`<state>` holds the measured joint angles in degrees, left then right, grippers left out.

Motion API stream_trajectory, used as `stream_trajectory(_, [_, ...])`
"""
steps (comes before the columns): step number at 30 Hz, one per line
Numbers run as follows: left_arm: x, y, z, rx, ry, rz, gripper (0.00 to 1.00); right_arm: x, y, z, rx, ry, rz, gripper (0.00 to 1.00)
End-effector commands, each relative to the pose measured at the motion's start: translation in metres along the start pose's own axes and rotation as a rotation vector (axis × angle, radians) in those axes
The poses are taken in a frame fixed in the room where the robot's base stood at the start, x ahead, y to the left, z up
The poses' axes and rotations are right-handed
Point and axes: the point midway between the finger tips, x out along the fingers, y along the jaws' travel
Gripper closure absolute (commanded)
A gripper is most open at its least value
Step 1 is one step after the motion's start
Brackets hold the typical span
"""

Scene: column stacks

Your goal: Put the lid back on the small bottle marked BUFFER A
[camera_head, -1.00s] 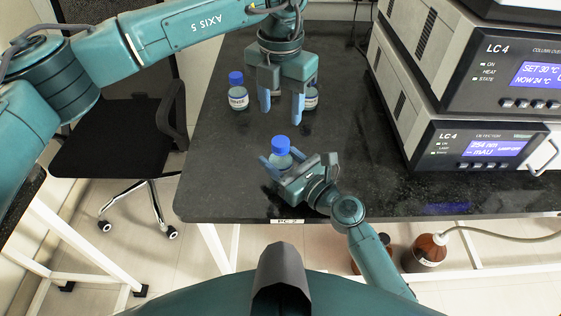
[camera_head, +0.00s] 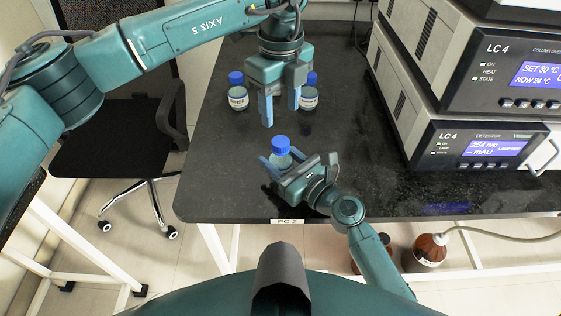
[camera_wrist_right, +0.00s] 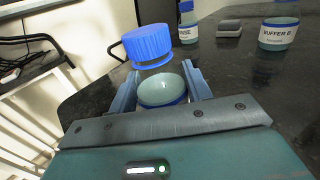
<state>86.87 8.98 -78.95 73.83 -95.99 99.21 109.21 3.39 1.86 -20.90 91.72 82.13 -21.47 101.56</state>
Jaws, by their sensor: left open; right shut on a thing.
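A small clear bottle (camera_head: 279,160) with pale liquid stands upright at the near part of the black bench. My right gripper (camera_head: 281,168) is shut around its body; the bottle also shows in the right wrist view (camera_wrist_right: 162,90). Its label is hidden, so I cannot read BUFFER A. A blue lid (camera_head: 281,144) sits over the bottle's neck, and it also shows in the right wrist view (camera_wrist_right: 147,43). I cannot tell whether it is screwed down. My left gripper (camera_head: 280,110) is open and empty, pointing down above and beyond the lid, apart from it.
Two blue-capped bottles stand farther back: one marked RINSE (camera_wrist_right: 188,28) and one marked BUFFER B (camera_wrist_right: 279,33). A small grey object (camera_wrist_right: 229,28) lies between them. LC 4 instruments (camera_head: 480,145) fill the right side. The bench (camera_head: 225,180) is clear left of the held bottle.

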Motion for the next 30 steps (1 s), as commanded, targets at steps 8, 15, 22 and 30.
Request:
stream_trajectory(8, [0.009,0.0,0.0,0.002,0.001,0.002,0.49,0.0,0.0,-0.001,0.0,0.001,0.0,1.0])
stream_trajectory(15, [0.044,0.001,0.0,0.001,0.001,0.003,0.49,0.0,0.0,-0.001,-0.001,0.001,0.0,1.0])
stream_trajectory(22, [0.073,0.0,0.0,0.002,0.001,0.002,0.49,0.0,0.0,-0.001,0.0,0.001,0.0,1.0])
stream_trajectory(30, [0.08,0.0,0.0,0.003,0.0,-0.001,0.49,0.0,0.0,-0.001,-0.001,0.001,0.0,1.0])
